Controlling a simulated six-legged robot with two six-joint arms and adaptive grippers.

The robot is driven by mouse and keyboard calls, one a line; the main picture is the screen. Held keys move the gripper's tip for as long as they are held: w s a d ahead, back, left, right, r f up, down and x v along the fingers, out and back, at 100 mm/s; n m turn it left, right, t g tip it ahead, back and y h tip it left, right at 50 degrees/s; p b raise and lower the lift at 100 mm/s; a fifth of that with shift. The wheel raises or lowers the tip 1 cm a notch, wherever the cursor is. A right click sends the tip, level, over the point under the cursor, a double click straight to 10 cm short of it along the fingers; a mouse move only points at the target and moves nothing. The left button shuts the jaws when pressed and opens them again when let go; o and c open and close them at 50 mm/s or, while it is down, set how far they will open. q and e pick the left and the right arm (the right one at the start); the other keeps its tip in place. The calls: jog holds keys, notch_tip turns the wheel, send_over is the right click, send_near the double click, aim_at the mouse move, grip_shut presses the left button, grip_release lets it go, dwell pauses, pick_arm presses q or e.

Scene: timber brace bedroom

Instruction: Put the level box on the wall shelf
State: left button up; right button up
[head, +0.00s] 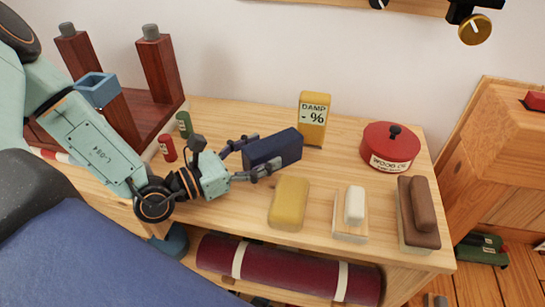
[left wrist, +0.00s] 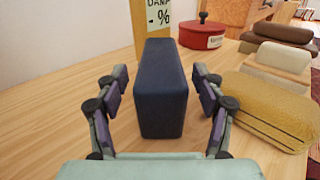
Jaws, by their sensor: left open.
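A dark blue box (head: 275,149), which looks like the level box, stands on the light wooden bench top (head: 235,118). My left gripper (head: 256,157) is open, with one finger on each side of the box's near end. In the left wrist view the box (left wrist: 161,95) is between the spread fingers (left wrist: 161,80), with a visible gap on both sides. My right gripper is not in view. No wall shelf shows clearly; only the lower edge of a wooden board (head: 400,6) is visible on the wall.
A yellow damp meter (head: 313,120) stands just behind the box. A yellow block (head: 289,203), a white-topped block (head: 351,217), a brown block (head: 417,215) and a red tin (head: 389,150) are to the right. Small green (head: 184,124) and red (head: 167,148) cylinders are to the left.

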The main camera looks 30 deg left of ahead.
aim_at(273, 146)
pick_arm(q)
jog(key=b+x, duration=0.1)
jog(key=x, duration=0.1)
jog(key=shift+w+d, duration=0.2)
jog(key=shift+d, duration=0.1)
jog(key=shift+w+b, duration=0.3)
jog(key=shift+w, duration=0.05)
jog(key=shift+d, duration=0.1)
grip_shut()
dwell(0.3)
jog(key=shift+r, duration=0.15)
notch_tip(273, 146, up, 18)
jog(key=p, duration=1.1)
jog(key=shift+p, duration=0.4)
